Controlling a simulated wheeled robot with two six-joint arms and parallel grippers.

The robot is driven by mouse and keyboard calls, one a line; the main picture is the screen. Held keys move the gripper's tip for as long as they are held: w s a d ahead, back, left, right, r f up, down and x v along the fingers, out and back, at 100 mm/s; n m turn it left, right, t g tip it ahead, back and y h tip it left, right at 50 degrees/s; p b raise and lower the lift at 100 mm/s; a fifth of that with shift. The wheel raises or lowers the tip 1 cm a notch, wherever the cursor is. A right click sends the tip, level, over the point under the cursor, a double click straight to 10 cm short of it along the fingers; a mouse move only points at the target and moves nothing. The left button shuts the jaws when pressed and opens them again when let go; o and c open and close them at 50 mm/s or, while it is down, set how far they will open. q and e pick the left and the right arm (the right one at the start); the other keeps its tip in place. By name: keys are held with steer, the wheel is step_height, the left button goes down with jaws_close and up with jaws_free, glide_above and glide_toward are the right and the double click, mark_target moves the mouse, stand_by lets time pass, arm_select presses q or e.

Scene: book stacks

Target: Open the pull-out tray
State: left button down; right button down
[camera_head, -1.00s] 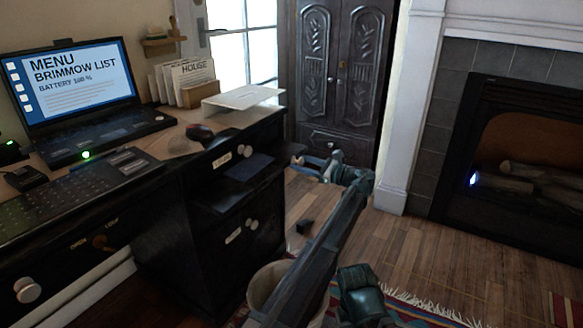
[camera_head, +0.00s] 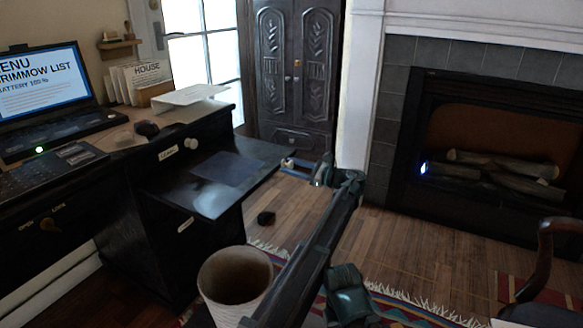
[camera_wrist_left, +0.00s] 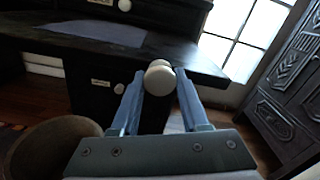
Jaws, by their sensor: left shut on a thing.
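The pull-out tray (camera_head: 198,203) is a black board that sticks well out from the desk's right side, with a blue-grey sheet on it. In the left wrist view its dark surface (camera_wrist_left: 178,47) lies just behind my fingers. My left gripper (camera_head: 290,165) is at the tray's front edge. In the left wrist view my left gripper (camera_wrist_left: 160,80) is shut on a round white knob (camera_wrist_left: 159,75) at that edge. My right gripper is not in view.
A wastebasket (camera_head: 235,280) stands on the floor below the tray. A laptop (camera_head: 45,95), a mouse (camera_head: 147,129) and a book rack (camera_head: 152,93) are on the desk. A dark carved cabinet (camera_head: 293,65) and a fireplace (camera_head: 490,145) stand beyond.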

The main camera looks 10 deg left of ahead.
arm_select(q)
steer(key=shift+s, duration=0.1)
steer(key=shift+c, duration=2)
jaws_free()
